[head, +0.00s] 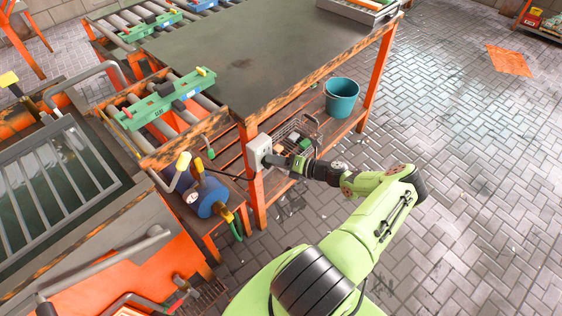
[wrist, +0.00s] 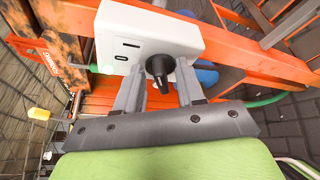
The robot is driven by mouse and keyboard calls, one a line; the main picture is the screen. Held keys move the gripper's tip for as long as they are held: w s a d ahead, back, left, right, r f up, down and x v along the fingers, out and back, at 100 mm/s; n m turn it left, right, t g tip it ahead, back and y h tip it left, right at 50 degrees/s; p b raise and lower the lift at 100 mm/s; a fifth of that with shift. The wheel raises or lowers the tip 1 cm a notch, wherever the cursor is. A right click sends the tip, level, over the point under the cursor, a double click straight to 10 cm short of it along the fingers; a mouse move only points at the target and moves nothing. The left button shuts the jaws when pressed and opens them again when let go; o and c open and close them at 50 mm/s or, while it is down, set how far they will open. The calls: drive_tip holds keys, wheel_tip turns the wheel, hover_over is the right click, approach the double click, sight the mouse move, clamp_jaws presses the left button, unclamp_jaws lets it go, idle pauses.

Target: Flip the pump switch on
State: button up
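The pump switch is a white box (wrist: 143,35) with a black knob (wrist: 159,68), mounted on the orange table leg. In the head view the switch box (head: 259,151) shows at the table's corner. My gripper (wrist: 160,75) is at the box, with its two grey fingers spread on either side of the black knob. I cannot tell whether the fingers touch the knob. In the head view my gripper (head: 277,160) reaches the box from the right.
A blue pump (head: 208,197) with yellow valve parts stands left of the switch. A water tank with a grey grate (head: 50,185) lies further left. A wire basket (head: 292,138) and a teal bucket (head: 341,96) sit on the lower shelf.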

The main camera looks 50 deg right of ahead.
drive_tip(key=p+v, duration=0.2)
drive_tip(key=v, duration=1.3)
drive_tip(key=shift+s, duration=0.35)
drive_tip(key=w+a+r+n+g+h+p, duration=0.1)
drive_tip(key=w+a+r+n+g+p, duration=0.25)
drive_tip(key=a+r+n+g, duration=0.6)
drive_tip(key=w+a+r+n+g+h+p, duration=0.15)
drive_tip(key=w+a+r+n+g, duration=0.25)
drive_tip(key=a+r+n, duration=0.9)
drive_tip(key=s+a+r+n+t+h+p, duration=0.1)
drive_tip(key=s+a+r+n+t+p, duration=0.1)
drive_tip(key=s+a+r+n, duration=0.3)
drive_tip(key=s+a+r+n+t+h+p, duration=0.2)
drive_tip(key=s+a+r+n, duration=0.4)
drive_tip(key=r+n, duration=0.8)
drive_tip(key=s+n, duration=0.2)
drive_tip(key=shift+r+n+p, duration=0.3)
drive_tip(key=shift+n+p, duration=0.05)
drive_tip(key=shift+p, duration=0.05)
